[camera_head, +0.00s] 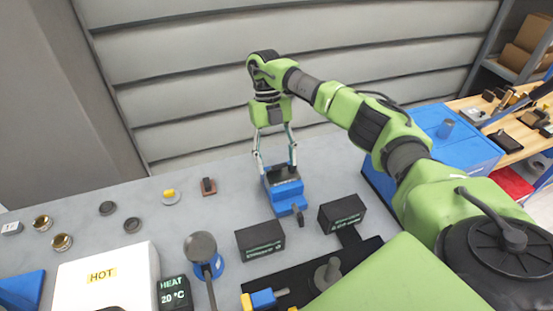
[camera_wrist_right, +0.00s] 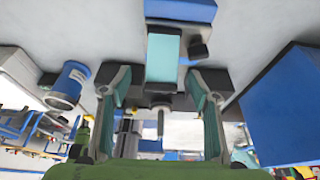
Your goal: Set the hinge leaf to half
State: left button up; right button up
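A blue fixture (camera_head: 287,191) with a dark top stands on the grey table below my right gripper (camera_head: 279,168). A small dark knob or lever sits at its front. In the right wrist view the blue body (camera_wrist_right: 180,10) is at the top, with a teal plate (camera_wrist_right: 163,58) and a dark knob beside it. I take this as the hinge, but I cannot tell its leaf or angle for sure. My right gripper (camera_wrist_right: 160,92) is open, its fingers spread to either side of the fixture in the head view. Contact cannot be told. My left gripper is not in view.
Two black labelled blocks (camera_head: 260,240) (camera_head: 342,212) stand in front of the fixture. A white HOT box (camera_head: 105,282), a HEAT display (camera_head: 174,292) and a blue cup-like stand (camera_head: 207,268) are at front left. A large blue box (camera_head: 455,150) is right. Small discs lie left.

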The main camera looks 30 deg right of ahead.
jog(key=v, duration=1.2)
dwell(0.5)
